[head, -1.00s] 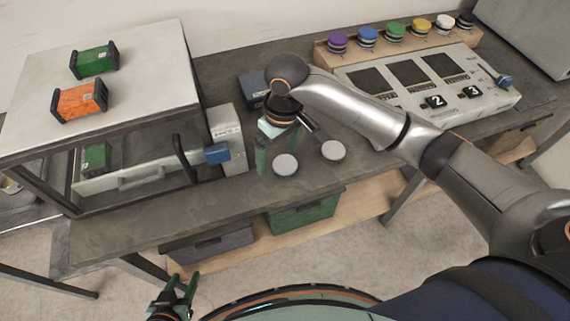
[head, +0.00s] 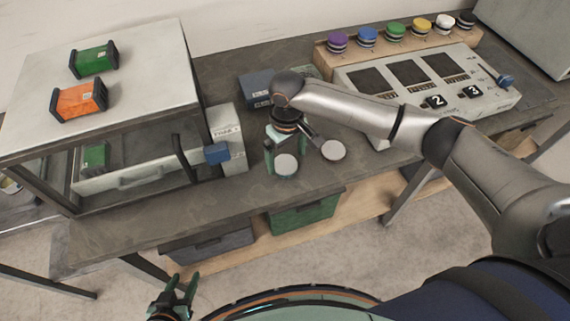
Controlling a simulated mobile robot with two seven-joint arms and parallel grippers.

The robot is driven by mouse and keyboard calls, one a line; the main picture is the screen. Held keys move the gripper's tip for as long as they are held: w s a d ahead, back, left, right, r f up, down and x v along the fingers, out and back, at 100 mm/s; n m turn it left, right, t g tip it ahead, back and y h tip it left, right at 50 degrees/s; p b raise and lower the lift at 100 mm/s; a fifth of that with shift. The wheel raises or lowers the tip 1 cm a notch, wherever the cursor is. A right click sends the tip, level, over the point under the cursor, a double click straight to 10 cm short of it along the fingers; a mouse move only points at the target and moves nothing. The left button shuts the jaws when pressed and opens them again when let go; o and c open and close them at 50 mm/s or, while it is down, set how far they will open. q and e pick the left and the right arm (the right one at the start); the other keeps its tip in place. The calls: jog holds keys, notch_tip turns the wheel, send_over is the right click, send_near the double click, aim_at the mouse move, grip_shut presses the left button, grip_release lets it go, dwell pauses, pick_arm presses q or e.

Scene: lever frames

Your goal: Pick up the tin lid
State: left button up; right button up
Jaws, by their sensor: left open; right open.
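Two pale round lid-like discs sit near the bench's front edge: a left disc (head: 286,166) and a right disc (head: 333,150). I cannot tell which is the tin lid. My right gripper (head: 284,156) reaches down from the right arm, open and empty, just behind and over the left disc. One green finger shows left of that disc. The other finger is partly hidden, and I cannot tell whether either touches it. My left gripper (head: 180,286) is open and empty, low in front of the bench.
A cabinet (head: 110,80) with green and orange blocks on top stands left, with a blue-handled unit (head: 226,140) beside it. A numbered panel (head: 430,85) and a rack of coloured pucks (head: 395,32) stand behind right. Bare bench (head: 190,205) lies front left.

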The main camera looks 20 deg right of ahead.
aim_at(287, 165)
jog(key=shift+f, duration=1.55)
jog(key=shift+c, duration=0.2)
jog(key=shift+w, duration=0.1)
jog(key=c, duration=1.2)
